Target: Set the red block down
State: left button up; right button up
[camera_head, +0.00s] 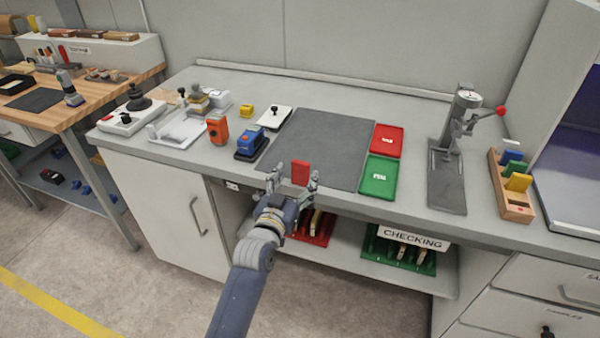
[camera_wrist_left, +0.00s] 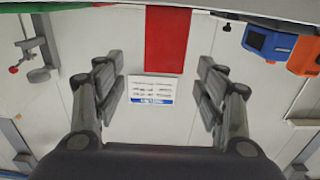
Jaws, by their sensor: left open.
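The red block (camera_head: 300,172) is upright at the front edge of the dark grey mat (camera_head: 322,140). In the left wrist view the red block (camera_wrist_left: 166,38) shows at the top centre, between the lines of the two fingers, with a gap on each side. My left gripper (camera_head: 293,183) is open at the counter's front edge, with one finger to each side of the block; its fingers also show in the left wrist view (camera_wrist_left: 160,85). The block's underside is hard to see. My right gripper is not in view.
A red tray (camera_head: 387,140) and a green tray (camera_head: 379,176) lie right of the mat. A blue device (camera_head: 250,142) and an orange device (camera_head: 218,128) stand to its left. A lever press (camera_head: 458,130) stands further right. The mat behind the block is clear.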

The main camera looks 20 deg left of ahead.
aim_at(300, 165)
pick_arm(q)
jog(key=w, duration=0.3)
jog(key=w+p, duration=0.1)
jog(key=w, duration=0.1)
jog(key=shift+a+r, duration=0.2)
jog(key=shift+r, duration=0.1)
jog(key=shift+w, duration=0.35)
jog(key=shift+c, duration=0.2)
jog(key=c, duration=1.2)
jog(key=shift+o, duration=0.2)
jog(key=shift+r, duration=0.1)
